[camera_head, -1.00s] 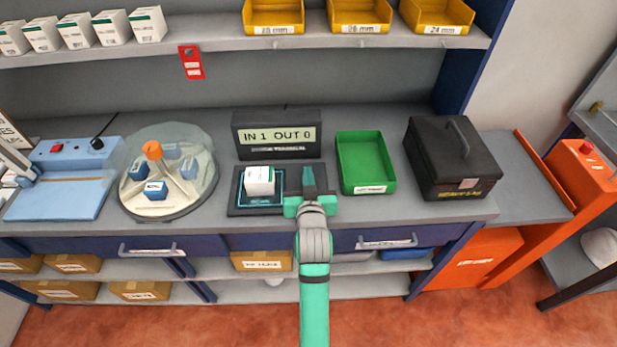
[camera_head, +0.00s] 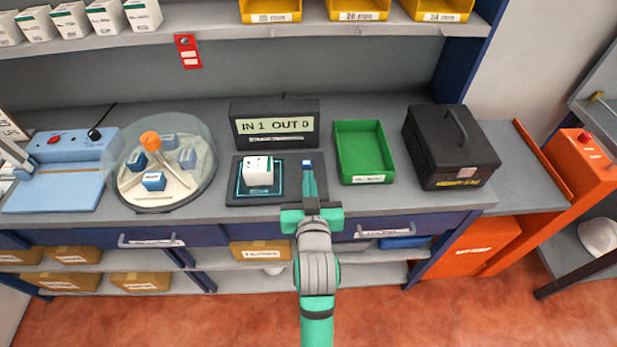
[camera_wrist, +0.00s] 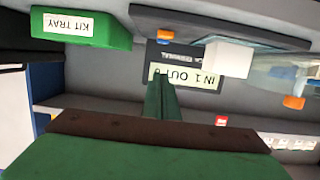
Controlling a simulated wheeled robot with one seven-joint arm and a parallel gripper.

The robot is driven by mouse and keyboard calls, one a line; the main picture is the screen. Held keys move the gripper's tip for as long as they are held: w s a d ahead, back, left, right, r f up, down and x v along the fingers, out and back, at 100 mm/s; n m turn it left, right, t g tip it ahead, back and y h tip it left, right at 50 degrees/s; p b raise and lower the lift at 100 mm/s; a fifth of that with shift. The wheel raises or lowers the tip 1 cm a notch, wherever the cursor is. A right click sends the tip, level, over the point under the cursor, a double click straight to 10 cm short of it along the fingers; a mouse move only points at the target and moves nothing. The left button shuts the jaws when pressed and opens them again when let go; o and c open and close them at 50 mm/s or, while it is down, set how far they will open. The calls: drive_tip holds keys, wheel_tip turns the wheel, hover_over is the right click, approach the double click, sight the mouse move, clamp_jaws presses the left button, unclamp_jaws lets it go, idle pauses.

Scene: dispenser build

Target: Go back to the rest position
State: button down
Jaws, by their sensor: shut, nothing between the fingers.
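My gripper (camera_head: 308,172) is shut and empty in the head view, its fingers pointing toward the back over the right edge of the black scan pad (camera_head: 281,194). A white box (camera_head: 258,171) stands on the pad inside a teal outline, left of my fingers and apart from them. In the wrist view the picture is upside down: my shut fingers (camera_wrist: 161,98) are in the middle, and the white box (camera_wrist: 228,59) is to their upper right.
A display reading "IN 1 OUT 0" (camera_head: 276,126) stands behind the pad. A green kit tray (camera_head: 364,176) and a black case (camera_head: 450,150) are to the right. A domed carousel (camera_head: 161,165) is to the left. Shelves with yellow bins (camera_head: 357,9) hang above.

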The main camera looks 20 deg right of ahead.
idle(0.7)
drive_tip(key=s+a+f+n+y, duration=0.1)
drive_tip(key=s+a+f+y, duration=0.1)
drive_tip(key=s+a+f, duration=1)
drive_tip(key=s+a+n+y, duration=0.1)
drive_tip(key=s+a, duration=0.1)
drive_tip(key=s, duration=0.9)
drive_tip(key=s+a+f+n+y, duration=0.1)
drive_tip(key=s+a, duration=0.1)
drive_tip(key=s, duration=0.8)
drive_tip(key=shift+s+f+t, duration=0.2)
drive_tip(key=shift+s+t, duration=0.1)
drive_tip(key=shift+s, duration=0.1)
